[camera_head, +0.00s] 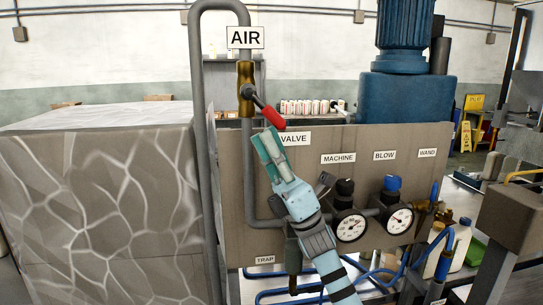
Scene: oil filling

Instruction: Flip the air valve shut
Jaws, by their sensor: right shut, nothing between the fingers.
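The air valve (246,88) is a brass body on a grey vertical pipe under the AIR sign. Its lever has a red handle (273,117) that slants down to the right, out from the pipe. My right gripper (268,143) is shut and empty. Its teal fingers point up and lie just below the red handle, close to it in the picture; I cannot tell whether they touch it. The arm comes up from the bottom middle. My left gripper is not in view.
A grey panel (330,222) behind my arm carries two gauges (351,228) with black and blue knobs. A blue motor tank (408,98) stands at the upper right. A large marbled block (100,215) fills the left. Blue hoses run along the bottom.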

